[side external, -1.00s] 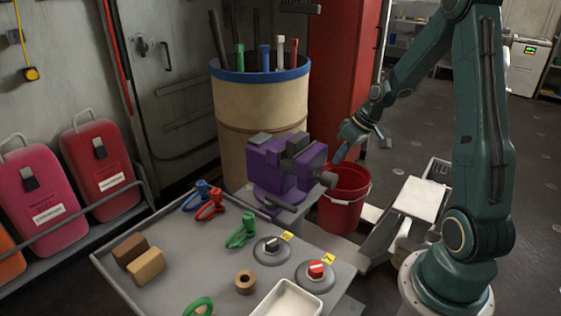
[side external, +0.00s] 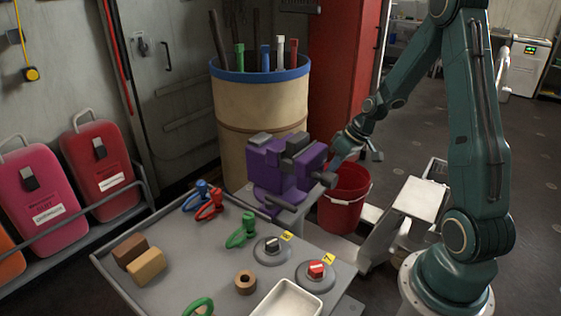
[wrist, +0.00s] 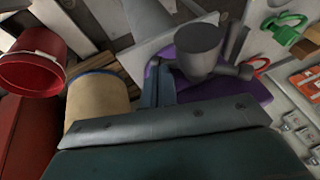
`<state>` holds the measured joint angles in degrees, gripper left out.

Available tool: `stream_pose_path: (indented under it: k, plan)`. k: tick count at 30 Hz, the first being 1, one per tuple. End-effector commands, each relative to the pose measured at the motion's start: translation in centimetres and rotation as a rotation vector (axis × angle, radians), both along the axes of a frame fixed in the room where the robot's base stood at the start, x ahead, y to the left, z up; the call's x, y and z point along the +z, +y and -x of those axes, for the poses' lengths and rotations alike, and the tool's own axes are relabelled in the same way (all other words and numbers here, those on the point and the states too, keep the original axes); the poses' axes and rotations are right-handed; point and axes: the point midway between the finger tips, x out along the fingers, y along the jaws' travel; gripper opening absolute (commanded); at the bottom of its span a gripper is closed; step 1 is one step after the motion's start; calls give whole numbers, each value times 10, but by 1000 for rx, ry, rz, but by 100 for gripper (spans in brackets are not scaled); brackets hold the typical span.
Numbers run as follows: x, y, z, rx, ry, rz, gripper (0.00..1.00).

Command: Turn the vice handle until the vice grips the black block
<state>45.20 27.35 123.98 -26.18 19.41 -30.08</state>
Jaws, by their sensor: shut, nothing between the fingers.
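The purple vice (side external: 270,163) stands at the far end of the grey bench, with dark grey jaws on top. A dark block (side external: 297,143) shows at the jaws; I cannot tell from here whether it is held or loose. In the wrist view a grey screw hub (wrist: 200,45) stands close in front, with the dark vice handle (wrist: 244,71) beside it. My gripper (side external: 334,163) is shut and empty at the right side of the vice, by the hub. Its teal finger (wrist: 158,86) shows left of the hub; I cannot tell whether it touches the handle.
A red bucket (side external: 345,205) stands below and right of the vice. A tan drum (side external: 262,120) with a blue rim stands behind it. The bench (side external: 215,262) holds colored clamps, wooden blocks, two knobs and a white tray (side external: 288,302).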

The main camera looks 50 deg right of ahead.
Motion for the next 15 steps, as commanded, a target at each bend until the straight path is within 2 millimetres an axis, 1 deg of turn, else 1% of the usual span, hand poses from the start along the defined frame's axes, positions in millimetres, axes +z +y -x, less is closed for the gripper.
stream_pose_path:
  k: [15]
  plan:
    - [-4,-1,0,-1,0,-72,0]
